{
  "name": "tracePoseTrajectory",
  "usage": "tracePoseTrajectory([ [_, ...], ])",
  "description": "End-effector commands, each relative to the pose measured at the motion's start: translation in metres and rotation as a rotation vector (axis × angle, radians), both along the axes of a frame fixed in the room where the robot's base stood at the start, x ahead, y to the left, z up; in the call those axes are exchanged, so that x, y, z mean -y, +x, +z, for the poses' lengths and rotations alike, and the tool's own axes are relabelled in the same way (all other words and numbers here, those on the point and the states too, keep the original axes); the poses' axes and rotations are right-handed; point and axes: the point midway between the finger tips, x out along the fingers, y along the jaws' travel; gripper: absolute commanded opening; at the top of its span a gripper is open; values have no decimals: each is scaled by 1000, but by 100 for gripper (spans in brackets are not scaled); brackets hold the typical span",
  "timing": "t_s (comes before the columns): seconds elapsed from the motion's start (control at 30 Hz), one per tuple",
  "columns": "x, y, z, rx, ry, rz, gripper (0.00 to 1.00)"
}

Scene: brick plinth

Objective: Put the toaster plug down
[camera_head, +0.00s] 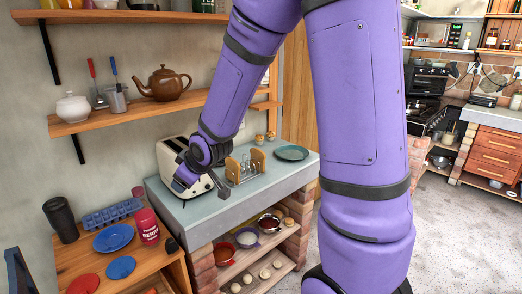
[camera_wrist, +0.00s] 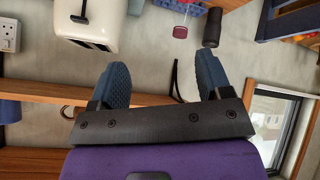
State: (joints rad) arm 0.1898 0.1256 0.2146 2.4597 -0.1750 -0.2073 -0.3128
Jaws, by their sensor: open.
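The cream toaster (camera_head: 166,160) stands on the grey slab of the brick plinth, and it also shows at the top left of the wrist view (camera_wrist: 88,18). My gripper (camera_head: 201,190) is in front of the toaster, partly covering it. In the wrist view its two blue-padded fingers (camera_wrist: 163,85) are wide apart with nothing held between them. A thin black curved strip (camera_wrist: 176,78) shows behind the gap; I cannot tell whether it is a cord. I cannot make out the toaster plug for certain in either view.
A toast rack (camera_head: 245,168) and a teal plate (camera_head: 291,153) stand right of the toaster on the slab (camera_head: 225,208). A red tumbler (camera_head: 147,228) and blue plate (camera_head: 113,238) are on the lower wooden unit at left. A wall socket (camera_wrist: 9,35) shows in the wrist view.

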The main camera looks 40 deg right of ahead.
Motion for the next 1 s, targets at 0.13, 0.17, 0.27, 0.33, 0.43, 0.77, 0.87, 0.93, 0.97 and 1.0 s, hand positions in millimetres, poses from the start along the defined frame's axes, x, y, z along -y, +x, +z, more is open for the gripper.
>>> tracePoseTrajectory([
  [0.13, 6, -32, 42, -41, -5, -76, 72],
  [0.17, 7, -39, 49, -51, -3, -92, 72],
  [0.27, 11, -64, 73, -83, 6, -147, 72],
  [0.33, 13, -83, 88, -104, 19, -185, 72],
  [0.43, 15, -113, 108, -135, 40, -238, 72],
  [0.77, 17, -220, 155, -244, 155, -385, 72],
  [0.87, 16, -246, 161, -274, 188, -410, 72],
  [0.93, 16, -260, 163, -290, 205, -422, 72],
  [0.97, 16, -264, 163, -296, 209, -427, 72],
  [1.0, 16, -269, 164, -302, 216, -431, 72],
])
